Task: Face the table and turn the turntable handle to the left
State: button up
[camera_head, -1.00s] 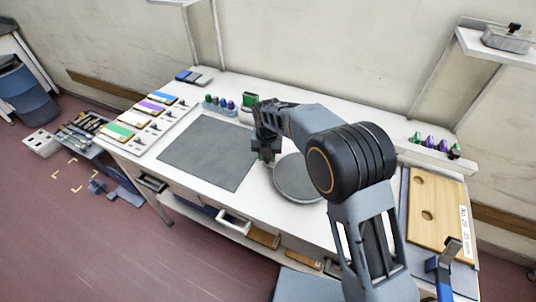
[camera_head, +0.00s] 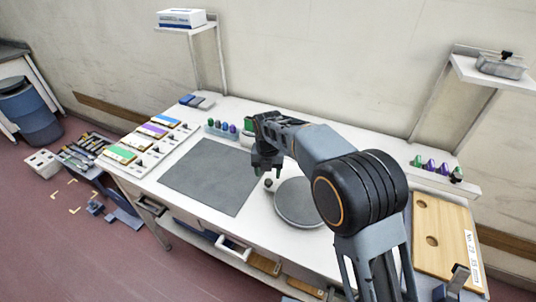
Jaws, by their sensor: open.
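The turntable (camera_head: 296,205) is a grey round disc on the white table (camera_head: 185,228), right of the dark square mat. A small dark knob (camera_head: 268,183), which looks like its handle, shows at the disc's left edge. My gripper (camera_head: 266,170) points down just above and beside this knob, with its fingers apart. I cannot tell whether a finger touches the knob. My arm hides the right part of the disc.
A dark grey mat (camera_head: 209,177) lies left of the turntable. Coloured bottles (camera_head: 222,127) stand behind it. A wooden board (camera_head: 444,235) with holes lies at the right end. Wall shelves (camera_head: 490,72) stand above.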

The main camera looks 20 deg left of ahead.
notch_tip(320, 180, up, 10)
jog(key=shift+f, duration=0.2)
dwell(0.6)
jog(key=s+d+n+t, duration=0.1)
jog(key=s+d+n, duration=0.5)
jog(key=d+n, duration=0.4)
jog(key=s+d+f+n+t, duration=0.1)
jog(key=s+d+n, duration=0.5)
jog(key=d+n, duration=0.5)
jog(key=s+d+n+t, duration=0.1)
jog(key=s+d+n, duration=0.5)
jog(key=d+n, duration=0.4)
jog(key=shift+d+f+n+t, duration=0.3)
jog(key=shift+n+t, duration=0.1)
jog(key=shift+n, duration=1.2)
